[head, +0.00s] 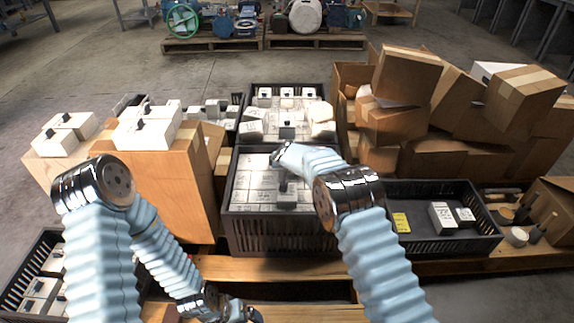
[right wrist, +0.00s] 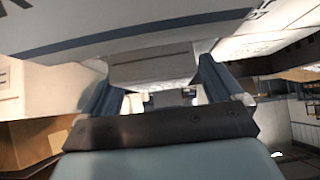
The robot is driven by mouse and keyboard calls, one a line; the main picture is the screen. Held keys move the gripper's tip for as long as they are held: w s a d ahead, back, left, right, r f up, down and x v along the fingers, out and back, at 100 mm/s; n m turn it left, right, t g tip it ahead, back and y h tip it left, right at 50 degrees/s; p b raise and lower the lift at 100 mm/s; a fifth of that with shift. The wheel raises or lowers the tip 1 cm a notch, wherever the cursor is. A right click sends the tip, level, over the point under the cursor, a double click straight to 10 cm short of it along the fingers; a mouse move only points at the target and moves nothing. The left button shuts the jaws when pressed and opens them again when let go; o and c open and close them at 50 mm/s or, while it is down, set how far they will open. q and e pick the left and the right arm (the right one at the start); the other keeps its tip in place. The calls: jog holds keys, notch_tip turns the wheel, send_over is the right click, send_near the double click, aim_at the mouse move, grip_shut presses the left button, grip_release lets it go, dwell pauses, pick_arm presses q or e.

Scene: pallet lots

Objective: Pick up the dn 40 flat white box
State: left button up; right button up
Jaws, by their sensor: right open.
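Flat white boxes with printed labels fill the near dark crate (head: 285,235) in the middle of the head view. I cannot read which is the dn 40 box. One greyish-white box (head: 286,201) stands above the others. My right gripper (head: 279,160) is over this crate, its fingers mostly hidden in the head view. In the right wrist view my right gripper (right wrist: 155,75) is open, with a pale box face (right wrist: 150,64) between and beyond its fingers. Contact cannot be told. My left gripper (head: 240,312) is low at the bottom edge, its jaws too small to judge.
Another crate of white boxes (head: 288,92) stands behind. White boxes (head: 148,128) sit on a brown carton at left. Cardboard boxes (head: 405,75) are piled at right. A dark crate (head: 440,249) at right has few items and bare floor. A pallet edge (head: 290,268) runs in front.

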jog(key=c, duration=1)
jog(key=shift+c, duration=0.6)
jog(key=shift+r, duration=0.15)
